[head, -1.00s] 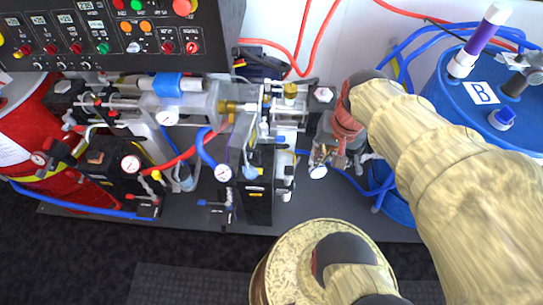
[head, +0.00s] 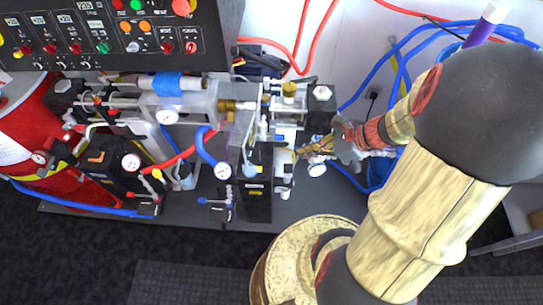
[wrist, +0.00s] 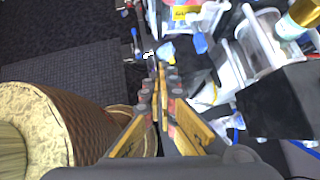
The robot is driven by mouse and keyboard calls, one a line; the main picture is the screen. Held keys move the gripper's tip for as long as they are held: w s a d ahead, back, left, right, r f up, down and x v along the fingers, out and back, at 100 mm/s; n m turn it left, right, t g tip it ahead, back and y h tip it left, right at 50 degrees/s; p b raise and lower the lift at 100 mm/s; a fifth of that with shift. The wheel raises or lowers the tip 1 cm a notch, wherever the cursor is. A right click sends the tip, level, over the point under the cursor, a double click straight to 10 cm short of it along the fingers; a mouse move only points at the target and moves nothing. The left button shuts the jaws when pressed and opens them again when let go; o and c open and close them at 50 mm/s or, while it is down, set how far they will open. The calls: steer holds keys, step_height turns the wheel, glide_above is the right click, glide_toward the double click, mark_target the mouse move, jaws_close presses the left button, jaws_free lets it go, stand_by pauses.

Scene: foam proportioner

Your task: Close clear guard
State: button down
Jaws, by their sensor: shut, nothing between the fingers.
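Clear plastic parts that look like the guard (head: 289,126) sit around the brass fittings on the machine's right side. Clear panels also show at the upper right of the wrist view (wrist: 262,48). I cannot tell for certain which panel is the guard or how far open it is. My gripper (head: 299,153) reaches in from the right, beside the black block and just below the clear parts in the head view. In the wrist view my gripper (wrist: 161,78) has its fingers together with nothing between them. Contact with the machine cannot be told.
A control panel (head: 110,32) stands behind at the upper left. A red tank (head: 40,130) is at the left. Gauges, red and blue hoses (head: 197,150) crowd the machine. A black block (head: 257,200) stands below the gripper. Open dark floor (head: 90,250) lies in front.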

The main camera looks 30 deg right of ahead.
steer(key=w+a+r+b+x, duration=0.1)
steer(key=b+x, duration=0.4)
steer(key=x, duration=0.7)
steer(key=shift+w+a+r, duration=0.2)
steer(key=shift+a+r, duration=0.1)
steer(key=shift+a, duration=0.2)
